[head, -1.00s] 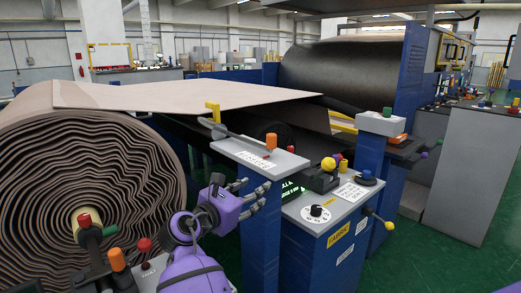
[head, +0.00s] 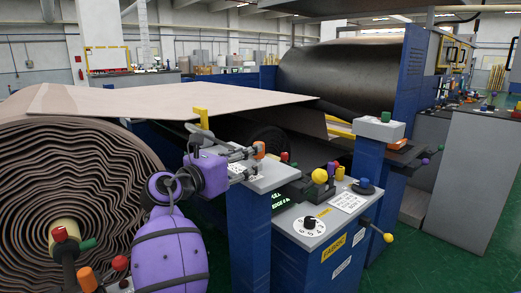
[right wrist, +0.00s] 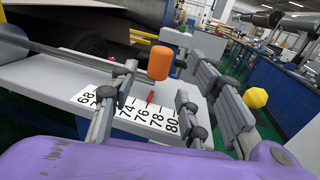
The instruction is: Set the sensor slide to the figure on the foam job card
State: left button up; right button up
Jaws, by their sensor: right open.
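The sensor slide's orange knob (head: 259,149) stands on the grey ledge at the end of my right gripper (head: 248,160). In the right wrist view the open fingers (right wrist: 160,80) stand either side of the orange knob (right wrist: 159,62), with gaps visible. The knob is upright. A white number scale (right wrist: 133,112) below it shows figures from 68 to 80. A small red pointer (right wrist: 151,97) appears near 76 to 78; the exact reading is unclear. A white card (head: 348,201) lies on the console, its print too small to read. I cannot tell whether it is the foam card.
The console has a black dial (head: 309,223), a yellow ball knob (head: 320,176), a blue knob (head: 365,184) and a yellow-tipped lever (head: 388,237). A large wrapped roll (head: 65,185) stands left, its brown sheet (head: 130,98) running above the ledge. Green floor lies right.

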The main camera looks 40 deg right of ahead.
jog(key=x, duration=0.6)
jog(key=shift+c, duration=0.3)
grip_shut()
